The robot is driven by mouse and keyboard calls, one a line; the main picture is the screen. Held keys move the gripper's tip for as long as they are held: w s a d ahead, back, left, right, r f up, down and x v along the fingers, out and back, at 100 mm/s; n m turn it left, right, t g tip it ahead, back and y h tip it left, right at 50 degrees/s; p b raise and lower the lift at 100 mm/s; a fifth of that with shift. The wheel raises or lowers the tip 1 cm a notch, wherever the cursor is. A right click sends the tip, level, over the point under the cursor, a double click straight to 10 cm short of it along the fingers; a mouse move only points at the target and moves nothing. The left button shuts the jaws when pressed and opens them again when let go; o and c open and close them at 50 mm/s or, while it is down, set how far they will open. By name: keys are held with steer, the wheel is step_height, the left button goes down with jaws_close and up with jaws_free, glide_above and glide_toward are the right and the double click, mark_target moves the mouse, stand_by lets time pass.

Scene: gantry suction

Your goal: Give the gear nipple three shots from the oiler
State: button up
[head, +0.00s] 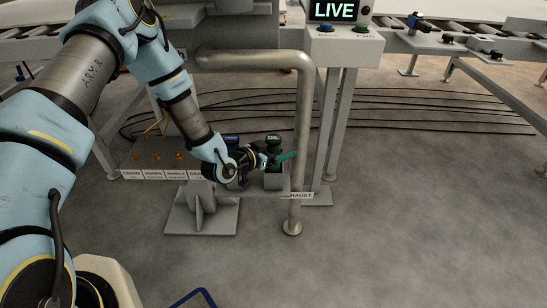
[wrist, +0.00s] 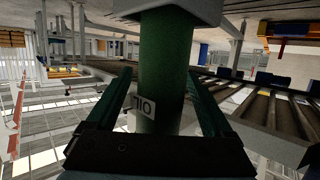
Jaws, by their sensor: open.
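The oiler (head: 274,141) is a green canister marked OIL, upright in a grey holder (head: 274,181). In the wrist view the oiler (wrist: 165,60) fills the middle, its label upside down. My gripper (head: 284,157) is at the oiler's body, with a teal finger showing in front of it. In the wrist view my gripper (wrist: 160,76) is open, one finger on each side of the oiler; contact cannot be told. Several brass-coloured nipples (head: 157,156) sit on a panel left of my wrist, above a row of labels (head: 155,174). The rightmost label is partly covered by my arm, and the gear nipple is hidden.
A blue-topped item (head: 231,140) stands left of the oiler, partly behind my wrist. A thick grey pipe (head: 304,120) runs down close to the right of the oiler. A post with a LIVE display (head: 333,11) stands behind.

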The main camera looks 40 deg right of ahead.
jaws_close()
stand_by(0.6)
